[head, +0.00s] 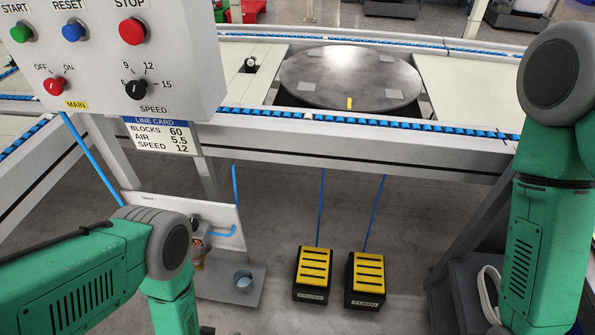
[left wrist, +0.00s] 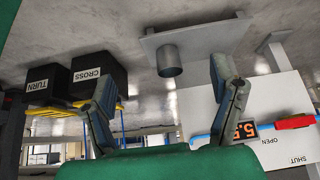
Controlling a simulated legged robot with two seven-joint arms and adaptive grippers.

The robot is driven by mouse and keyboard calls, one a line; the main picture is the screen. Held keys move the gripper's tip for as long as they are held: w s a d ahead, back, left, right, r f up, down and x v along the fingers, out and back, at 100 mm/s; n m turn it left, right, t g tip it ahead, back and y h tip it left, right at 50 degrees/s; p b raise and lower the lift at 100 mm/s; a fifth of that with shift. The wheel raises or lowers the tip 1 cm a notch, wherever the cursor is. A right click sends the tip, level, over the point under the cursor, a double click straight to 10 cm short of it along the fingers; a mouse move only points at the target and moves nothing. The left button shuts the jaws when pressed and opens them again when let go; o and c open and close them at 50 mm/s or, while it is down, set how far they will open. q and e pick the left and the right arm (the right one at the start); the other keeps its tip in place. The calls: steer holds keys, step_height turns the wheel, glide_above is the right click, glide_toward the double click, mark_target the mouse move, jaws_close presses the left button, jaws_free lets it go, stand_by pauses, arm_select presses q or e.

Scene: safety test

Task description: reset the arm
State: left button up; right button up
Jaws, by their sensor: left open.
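The control panel (head: 105,60) fills the top left of the head view, with a green START button (head: 21,32), a blue RESET button (head: 74,32) and a red STOP button (head: 132,31). Below them are the red MAIN knob (head: 54,87) and the black SPEED knob (head: 136,86). My left gripper (left wrist: 165,88) is open and empty in the left wrist view, near the floor-level valve plate. In the head view my left arm hides its gripper, or it is out of frame. My right arm shows at right, its gripper outside the picture.
A round metal turntable (head: 335,72) sits in the conveyor frame. Two yellow-topped pedals stand on the floor, CROSS (head: 314,270) and TURN (head: 367,275). The valve plate (left wrist: 280,95) carries a red handle (left wrist: 295,121) and a 5.5 display. A grey cup (left wrist: 168,60) is beside it.

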arm_select(q)
steer(key=s+a+r+g+p, duration=0.1)
steer(key=s+r+g+p, duration=0.1)
steer(key=r, duration=1)
steer(key=s+a+r+g+p, duration=0.1)
steer(key=s+r+p, duration=0.4)
steer(key=r, duration=0.7)
steer(key=s+a+r+g+p, duration=0.2)
steer(key=s+r+g+p, duration=0.1)
steer(key=r, duration=1)
steer(key=shift+s+p, duration=0.2)
steer(key=shift+p, duration=0.7)
steer(key=shift+a, duration=0.1)
